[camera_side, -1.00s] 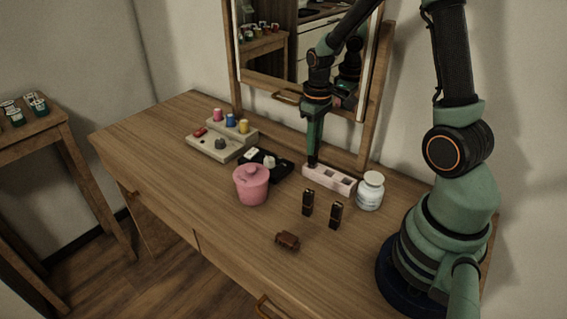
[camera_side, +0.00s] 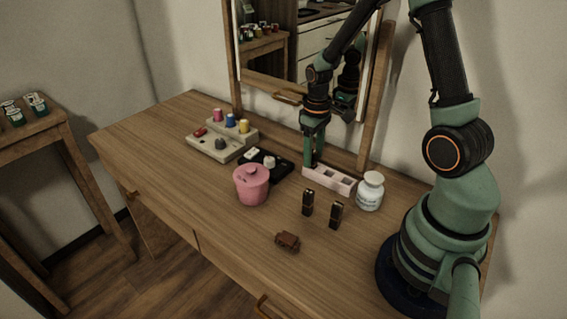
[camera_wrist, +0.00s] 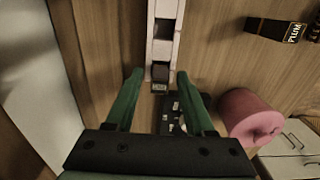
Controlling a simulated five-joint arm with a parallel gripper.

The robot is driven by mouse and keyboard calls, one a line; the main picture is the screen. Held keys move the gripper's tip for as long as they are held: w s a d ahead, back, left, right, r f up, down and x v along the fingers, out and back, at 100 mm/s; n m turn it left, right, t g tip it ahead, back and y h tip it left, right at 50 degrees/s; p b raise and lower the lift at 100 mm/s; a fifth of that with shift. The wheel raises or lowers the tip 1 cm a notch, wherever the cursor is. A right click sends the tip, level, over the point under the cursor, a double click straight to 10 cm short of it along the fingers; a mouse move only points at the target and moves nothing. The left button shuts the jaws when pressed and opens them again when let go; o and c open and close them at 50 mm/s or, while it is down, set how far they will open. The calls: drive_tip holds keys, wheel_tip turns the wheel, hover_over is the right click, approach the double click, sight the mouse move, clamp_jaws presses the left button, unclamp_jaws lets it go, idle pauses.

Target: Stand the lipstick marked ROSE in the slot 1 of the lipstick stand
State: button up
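The pale lipstick stand (camera_side: 340,183) lies on the table below my gripper (camera_side: 314,158). In the wrist view the stand (camera_wrist: 178,12) runs up from between my fingertips (camera_wrist: 160,78). A dark lipstick (camera_wrist: 160,73) sits in its near end slot, between my open fingers and apart from them. Its label is too small to read, so I cannot confirm ROSE; the other visible slots look empty. Two dark lipsticks (camera_side: 308,202) (camera_side: 335,214) stand on the table in front. One of them reads PLUM (camera_wrist: 277,29) in the wrist view; the other's label is cut off.
A white jar (camera_side: 370,191) stands close to the stand's right end. A pink lidded pot (camera_side: 251,185) and a black tray (camera_side: 277,172) are to the left. A brown clip (camera_side: 287,241) lies in front. The mirror (camera_side: 295,50) rises behind.

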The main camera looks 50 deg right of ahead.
drive_tip(key=shift+r, duration=0.1)
wheel_tip(320, 180, up, 12)
drive_tip(key=s+a+r+t, duration=0.2)
drive_tip(key=s+a+r, duration=0.1)
drive_tip(key=a, duration=0.3)
drive_tip(key=s+a+r+t, duration=0.3)
drive_tip(key=a+r, duration=0.2)
drive_tip(key=a, duration=0.2)
drive_tip(key=shift+a+r+t, duration=0.25)
drive_tip(key=shift+t, duration=0.05)
